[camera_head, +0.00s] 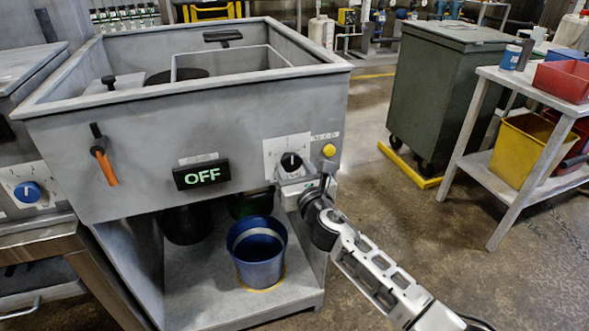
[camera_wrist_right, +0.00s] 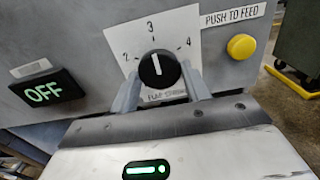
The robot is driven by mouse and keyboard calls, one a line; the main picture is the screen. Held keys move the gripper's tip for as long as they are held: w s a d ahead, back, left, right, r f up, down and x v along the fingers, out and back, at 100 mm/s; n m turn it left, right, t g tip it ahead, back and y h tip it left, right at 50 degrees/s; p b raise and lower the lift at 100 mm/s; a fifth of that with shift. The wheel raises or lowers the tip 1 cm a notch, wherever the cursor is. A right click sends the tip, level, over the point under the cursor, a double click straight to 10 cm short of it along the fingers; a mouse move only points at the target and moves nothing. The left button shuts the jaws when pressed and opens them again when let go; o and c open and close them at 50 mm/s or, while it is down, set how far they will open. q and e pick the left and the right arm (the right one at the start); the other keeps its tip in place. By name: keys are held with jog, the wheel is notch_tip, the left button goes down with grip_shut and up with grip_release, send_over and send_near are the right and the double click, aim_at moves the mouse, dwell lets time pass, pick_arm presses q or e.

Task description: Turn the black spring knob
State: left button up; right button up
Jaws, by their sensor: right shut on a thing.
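The black spring knob (camera_head: 291,162) is on the front panel of the grey compactor (camera_head: 130,160), on a white dial plate (camera_wrist_right: 122,40). In the right wrist view the knob (camera_wrist_right: 158,68) shows its white pointer line aimed up, close to the 3. The numbers 2, 3 and 4 are readable around it. My right gripper (camera_head: 293,182) reaches the panel from below. Its two grey fingers (camera_wrist_right: 160,88) lie on the left and right sides of the knob, shut on it. The fingers partly cover the lower dial and its label. My left gripper is not in view.
A yellow button (camera_head: 329,150) labelled PUSH TO FEED is right of the knob. A display (camera_head: 201,174) reading OFF and an orange-handled lever (camera_head: 106,167) are to the left. A blue bucket (camera_head: 257,262) stands on the shelf below.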

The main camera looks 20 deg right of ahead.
jog(key=shift+m, duration=0.3)
jog(key=m, duration=0.6)
jog(key=shift+a+m+b, duration=0.1)
jog(key=shift+m+b, duration=0.2)
jog(key=shift+b, duration=0.1)
jog(key=m, duration=1.2)
jog(key=shift+r+m, duration=0.15)
jog(key=shift+m, duration=0.25)
jog(key=m+p, duration=0.1)
jog(key=m, duration=0.2)
jog(key=shift+m+p, duration=0.4)
jog(key=shift+m, duration=1.5)
